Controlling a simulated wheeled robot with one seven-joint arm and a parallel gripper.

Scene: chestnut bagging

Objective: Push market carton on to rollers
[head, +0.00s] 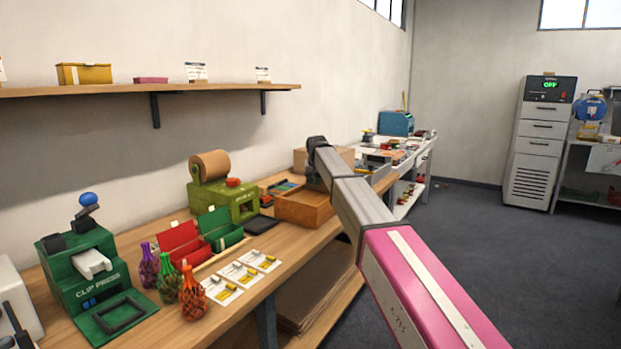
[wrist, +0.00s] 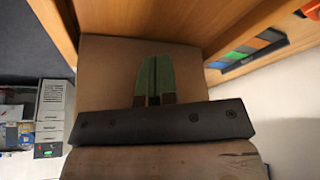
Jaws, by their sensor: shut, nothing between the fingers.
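The market carton looks to be the plain brown cardboard box (head: 340,156) at the far end of the wooden bench in the head view, partly hidden behind my arm. In the wrist view a broad brown cardboard face (wrist: 105,65) fills the middle, in front of my gripper (wrist: 153,62). The green fingers are closed together with nothing between them. They overlap the cardboard in the picture; I cannot tell if they touch it. My arm hides the fingertips in the head view. I cannot make out the rollers.
A wooden tray (head: 298,208) stands by my wrist. A green roll dispenser (head: 228,200), red and green bins (head: 183,240), net bags (head: 191,292) and a clip press (head: 88,272) line the bench (head: 290,268). A white table (head: 412,168) stands beyond. The floor at right is clear.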

